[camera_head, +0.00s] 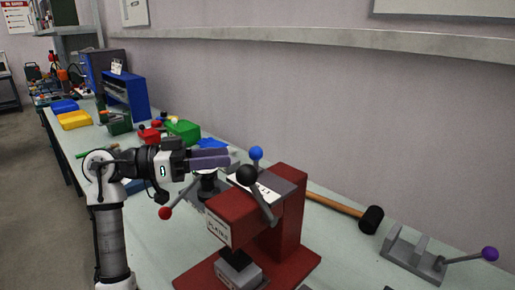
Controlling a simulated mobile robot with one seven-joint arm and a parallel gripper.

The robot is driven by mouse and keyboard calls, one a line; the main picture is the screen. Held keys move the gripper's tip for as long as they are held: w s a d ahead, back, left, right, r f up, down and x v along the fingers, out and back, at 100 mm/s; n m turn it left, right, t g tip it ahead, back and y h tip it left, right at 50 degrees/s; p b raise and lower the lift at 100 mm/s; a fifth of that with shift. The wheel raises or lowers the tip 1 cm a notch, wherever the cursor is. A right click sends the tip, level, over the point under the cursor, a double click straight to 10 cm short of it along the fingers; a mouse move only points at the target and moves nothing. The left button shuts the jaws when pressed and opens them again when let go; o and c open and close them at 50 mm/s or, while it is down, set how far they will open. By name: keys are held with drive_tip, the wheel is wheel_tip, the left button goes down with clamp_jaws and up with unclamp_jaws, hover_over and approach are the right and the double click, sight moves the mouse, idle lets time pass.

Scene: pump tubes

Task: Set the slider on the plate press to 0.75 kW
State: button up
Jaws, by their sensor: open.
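The red plate press (289,215) stands on the pale table at the lower middle, with a label on its front. A white scale strip (250,188) lies on its top. A lever with a black ball (247,174) rises over the strip and partly covers it. I cannot make out the slider or its reading at this size. My gripper (229,157) is open, with purple-grey fingers pointing right. In the picture it shows just left of and above the black ball. Its distance from the press is hard to judge, and I see nothing held in it.
A grey device with a red-ball lever (165,213) and a blue ball (256,153) show close to the press. A mallet (370,219) and a purple-knobbed clamp (425,258) lie right. Green (183,130) and yellow (75,120) bins stand farther back. A wall borders the table.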

sight(256, 151)
drive_tip(key=d, duration=0.2)
drive_tip(key=w+d+p, duration=0.1)
drive_tip(key=d, duration=0.5)
drive_tip(key=shift+w+p, duration=0.35)
drive_tip(key=shift+p, duration=0.05)
clamp_jaws()
